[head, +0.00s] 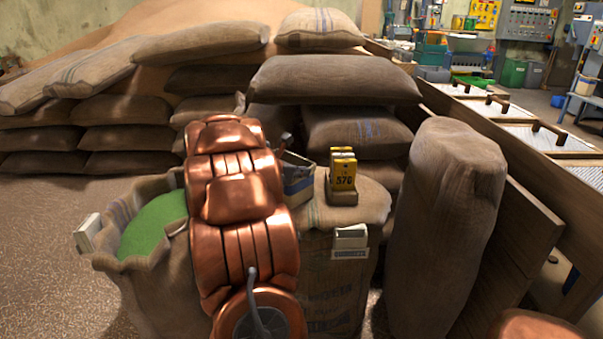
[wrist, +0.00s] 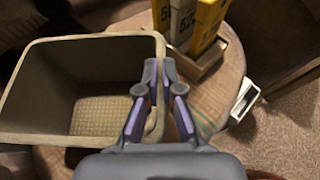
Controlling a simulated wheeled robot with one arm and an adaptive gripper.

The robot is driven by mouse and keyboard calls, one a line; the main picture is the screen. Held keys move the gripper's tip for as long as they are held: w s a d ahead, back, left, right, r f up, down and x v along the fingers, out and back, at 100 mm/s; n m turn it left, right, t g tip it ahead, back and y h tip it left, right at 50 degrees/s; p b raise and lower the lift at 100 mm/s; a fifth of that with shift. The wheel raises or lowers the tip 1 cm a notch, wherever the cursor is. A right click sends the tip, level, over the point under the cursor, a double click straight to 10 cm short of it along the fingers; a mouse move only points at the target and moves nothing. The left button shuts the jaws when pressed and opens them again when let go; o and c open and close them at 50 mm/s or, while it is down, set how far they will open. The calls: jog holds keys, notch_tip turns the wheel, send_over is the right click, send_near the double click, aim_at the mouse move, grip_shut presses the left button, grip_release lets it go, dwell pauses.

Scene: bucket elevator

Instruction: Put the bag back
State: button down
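Several burlap bags show in the head view; I cannot tell which one the task means. One tall bag (head: 445,225) stands upright at the right. Another bag (head: 335,82) lies across the top of the middle stack. My gripper (wrist: 160,70) has its fingertips on either side of the right wall of a tan rectangular bin (wrist: 95,48) and looks shut on it. The bin is empty inside.
An open sack (head: 165,265) of green grain (head: 153,223) stands left of my arm. A printed sack (head: 335,290) carries yellow tags (head: 343,170) in a holder. Stacked bags (head: 125,138) fill the back left. Wooden machinery (head: 500,215) borders the right. Floor is clear at left.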

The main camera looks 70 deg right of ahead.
jog(key=shift+f+b, duration=0.15)
jog(key=shift+b, duration=0.2)
jog(key=c, duration=1.3)
grip_release()
jog(key=shift+r+p, duration=0.35)
jog(key=shift+p, duration=0.2)
jog(key=v, duration=1.2)
jog(key=shift+f, duration=0.2)
